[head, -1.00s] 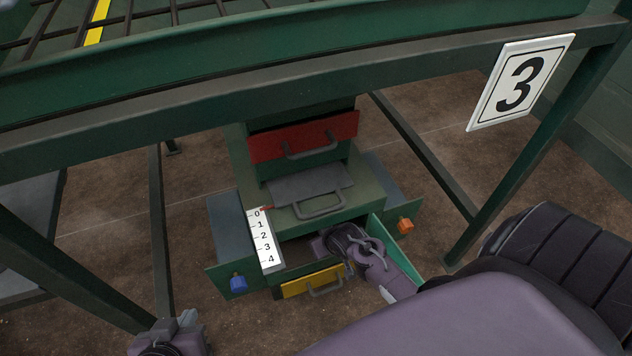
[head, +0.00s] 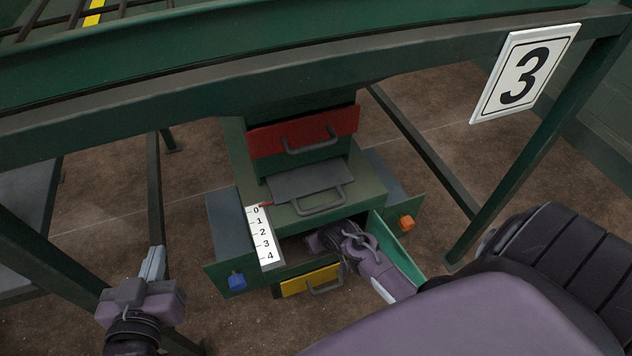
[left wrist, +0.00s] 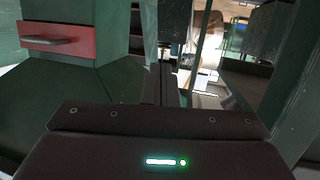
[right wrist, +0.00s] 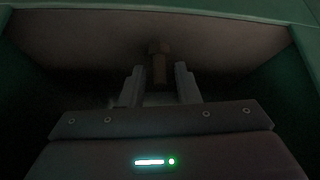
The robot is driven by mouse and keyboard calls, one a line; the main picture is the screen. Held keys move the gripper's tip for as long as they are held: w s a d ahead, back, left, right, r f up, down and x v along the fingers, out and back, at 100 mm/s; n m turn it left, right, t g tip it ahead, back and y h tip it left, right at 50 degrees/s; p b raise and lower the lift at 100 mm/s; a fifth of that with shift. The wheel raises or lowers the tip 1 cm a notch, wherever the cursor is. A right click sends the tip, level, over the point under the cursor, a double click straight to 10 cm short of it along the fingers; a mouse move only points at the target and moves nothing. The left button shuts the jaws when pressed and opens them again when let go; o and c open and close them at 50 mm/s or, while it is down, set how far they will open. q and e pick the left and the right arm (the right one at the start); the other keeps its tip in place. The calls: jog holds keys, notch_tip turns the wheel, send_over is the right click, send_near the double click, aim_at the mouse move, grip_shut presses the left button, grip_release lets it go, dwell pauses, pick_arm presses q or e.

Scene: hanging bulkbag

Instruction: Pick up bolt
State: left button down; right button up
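A small brownish bolt with a wider head (right wrist: 159,62) stands out in the dim cavity in the right wrist view. My right gripper (right wrist: 160,84) has its two fingers apart, one on each side of the bolt, with a gap visible to each finger. In the head view my right arm reaches into the cabinet's lower opening; its fingertips and the bolt are hidden there. My left gripper (head: 153,262) is at the lower left, near a frame post, its fingers close together and empty.
The green cabinet (head: 240,165) has a red drawer (head: 303,132), a grey handled flap (head: 300,187), a yellow drawer (head: 311,281) and open side doors with blue (head: 236,280) and orange (head: 406,222) knobs. A beam with a number 3 sign (head: 523,72) crosses above.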

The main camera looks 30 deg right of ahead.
grip_shut()
